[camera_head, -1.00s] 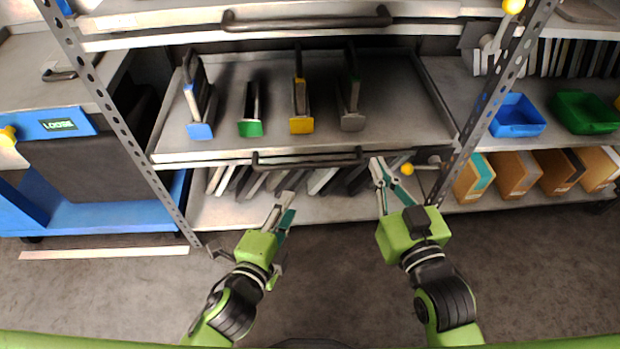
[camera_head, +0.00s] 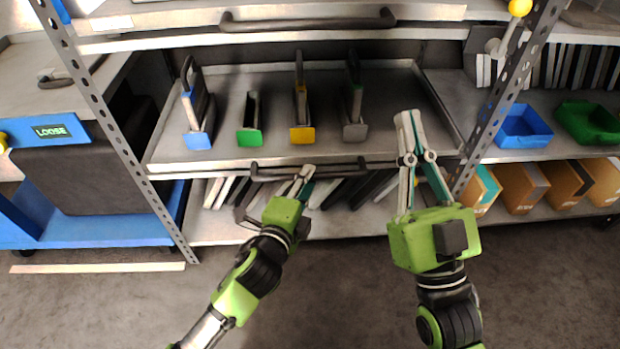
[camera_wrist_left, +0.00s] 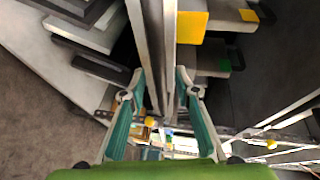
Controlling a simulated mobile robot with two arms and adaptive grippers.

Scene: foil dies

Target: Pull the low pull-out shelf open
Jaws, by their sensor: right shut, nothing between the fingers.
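The low pull-out shelf (camera_head: 270,148) is a grey tray bearing several dies with blue, green, yellow and grey ends. A dark bar handle (camera_head: 325,168) runs along its front edge. My left gripper (camera_head: 304,172) is at the handle's middle. In the left wrist view its fingers (camera_wrist_left: 158,78) stand apart, with the long metal front edge (camera_wrist_left: 168,45) of the shelf running between and beyond them; whether they touch the handle is unclear. My right gripper (camera_head: 409,116) is shut and empty, raised in front of the shelf's right end, covering the handle's right surroundings.
A perforated post (camera_head: 500,85) stands at the right, with blue (camera_head: 522,127) and green bins (camera_head: 590,122) beyond. A blue cart (camera_head: 90,228) stands left. The floor in front is clear.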

